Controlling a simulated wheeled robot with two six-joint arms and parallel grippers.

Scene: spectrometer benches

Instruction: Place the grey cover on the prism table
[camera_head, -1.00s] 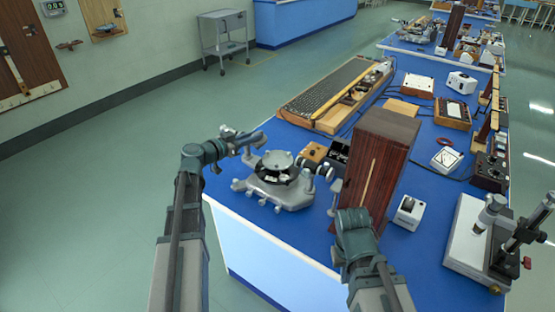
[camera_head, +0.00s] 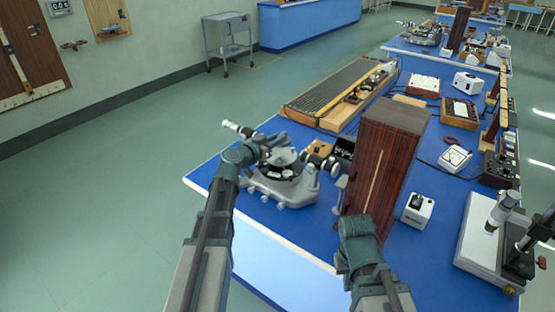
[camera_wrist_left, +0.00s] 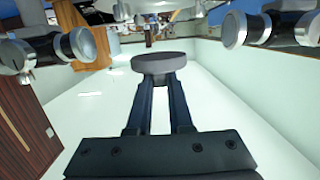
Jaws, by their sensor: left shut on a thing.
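My left gripper (camera_head: 279,142) reaches over the spectrometer (camera_head: 282,188) at the near left corner of the blue bench. In the left wrist view its two dark fingers (camera_wrist_left: 159,88) are shut on the grey cover (camera_wrist_left: 160,63), a dark grey round disc at their tips. The light round prism table (camera_head: 285,158) is in the middle of the spectrometer, partly hidden by my gripper. I cannot tell whether the cover touches it. My right gripper (camera_head: 344,264) is low by the bench front; its fingers are not clear.
A tall dark wooden box (camera_head: 388,165) stands right of the spectrometer. In the left wrist view, tube ends show at left (camera_wrist_left: 75,45) and right (camera_wrist_left: 235,30) of the cover. A white device (camera_head: 417,211) and a microscope stand (camera_head: 480,245) are farther right.

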